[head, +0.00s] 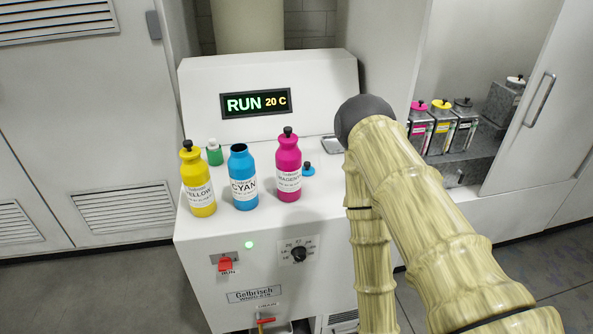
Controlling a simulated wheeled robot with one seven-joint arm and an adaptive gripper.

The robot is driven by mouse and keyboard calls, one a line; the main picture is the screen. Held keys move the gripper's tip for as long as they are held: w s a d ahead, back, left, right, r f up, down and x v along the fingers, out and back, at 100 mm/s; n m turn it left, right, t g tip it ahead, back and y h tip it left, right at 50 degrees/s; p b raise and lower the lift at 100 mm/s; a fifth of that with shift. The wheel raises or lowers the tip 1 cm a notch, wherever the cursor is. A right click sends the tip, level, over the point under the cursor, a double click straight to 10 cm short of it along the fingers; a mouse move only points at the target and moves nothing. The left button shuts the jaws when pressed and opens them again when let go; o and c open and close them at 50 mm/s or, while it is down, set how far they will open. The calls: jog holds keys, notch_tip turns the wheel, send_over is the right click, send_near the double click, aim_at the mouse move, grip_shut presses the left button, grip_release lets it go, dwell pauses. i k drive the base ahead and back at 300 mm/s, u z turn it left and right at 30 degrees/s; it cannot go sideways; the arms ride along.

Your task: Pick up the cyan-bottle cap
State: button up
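The cyan bottle (243,180) stands upright on the white machine's top, between the yellow and magenta bottles. Its dark mouth is uncovered. A small blue cap (308,169) with a dark knob lies on the machine's top, just right of the magenta bottle (288,170). I take it for the cyan-bottle cap. My gripper is not in view; only my bamboo-like arm links with a dark round joint show at the right, to the right of the cap.
The yellow bottle (198,185) and magenta bottle have dark tops on. A small green bottle (214,153) stands behind them. A metal tray (333,145) is partly behind my arm. The white machine (220,235) has a red switch and dial in front. Several ink containers stand right.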

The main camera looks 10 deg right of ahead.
aim_at(306, 169)
jog(key=z, duration=2.65)
jog(key=i, duration=1.7)
jog(key=u, duration=3.25)
